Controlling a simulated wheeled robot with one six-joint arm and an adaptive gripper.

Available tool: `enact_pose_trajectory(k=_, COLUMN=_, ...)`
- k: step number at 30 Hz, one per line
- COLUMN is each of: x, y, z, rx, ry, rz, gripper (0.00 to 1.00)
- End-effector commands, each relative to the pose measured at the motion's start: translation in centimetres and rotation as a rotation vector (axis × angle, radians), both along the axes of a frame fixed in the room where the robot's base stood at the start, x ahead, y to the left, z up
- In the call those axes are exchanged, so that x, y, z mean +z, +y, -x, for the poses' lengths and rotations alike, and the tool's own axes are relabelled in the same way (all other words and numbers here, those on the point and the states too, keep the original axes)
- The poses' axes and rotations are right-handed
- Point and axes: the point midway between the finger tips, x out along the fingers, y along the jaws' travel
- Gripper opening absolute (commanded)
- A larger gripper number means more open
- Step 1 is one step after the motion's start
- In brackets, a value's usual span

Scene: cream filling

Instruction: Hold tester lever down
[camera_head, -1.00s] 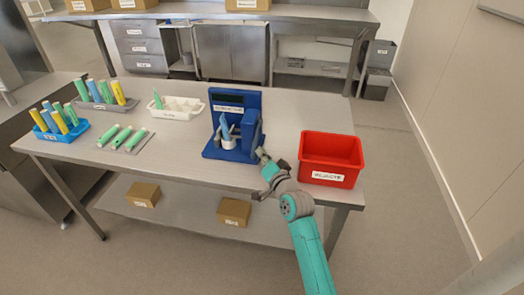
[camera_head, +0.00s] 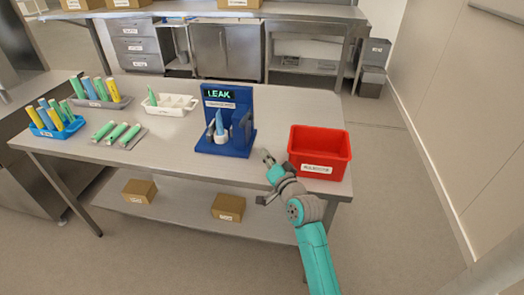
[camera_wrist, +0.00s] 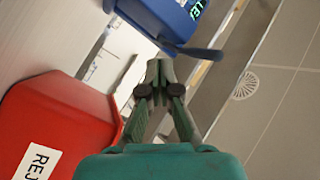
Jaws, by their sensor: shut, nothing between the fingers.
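The blue tester (camera_head: 246,103) stands on the table, its display (camera_head: 219,94) lit with green "LEAK". A blue tube (camera_head: 219,122) stands slightly tilted in the white holder (camera_head: 221,138) at its front. A dark lever-like bar (camera_wrist: 205,53) sticks out from the tester in the wrist view; its exact position is hard to tell in the head view. My gripper (camera_head: 266,156) is shut and empty, just right of the tester and apart from it. In the wrist view my gripper (camera_wrist: 160,68) has its fingertips together near the bar; contact is not clear.
A red rejects bin (camera_head: 335,156) stands close right of my gripper. A white tray (camera_head: 182,101), a grey rack (camera_head: 118,103), a blue rack (camera_head: 44,131) and a mat with green tubes (camera_head: 117,135) lie to the left. The table's front middle is clear.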

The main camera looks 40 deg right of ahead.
Motion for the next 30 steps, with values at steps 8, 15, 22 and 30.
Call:
enact_pose_trajectory(k=8, x=-0.8, y=1.1, z=4.2, rx=-0.001, ry=0.001, rz=0.0, gripper=0.0)
enact_pose_trajectory(k=15, x=-1.0, y=1.6, z=5.8, rx=-0.001, ry=-0.001, rz=0.0, gripper=0.0)
enact_pose_trajectory(k=22, x=-1.0, y=1.6, z=6.0, rx=-0.001, ry=-0.001, rz=0.0, gripper=0.0)
enact_pose_trajectory(k=30, x=-1.0, y=1.6, z=6.0, rx=0.0, ry=0.0, rz=0.0, gripper=0.0)
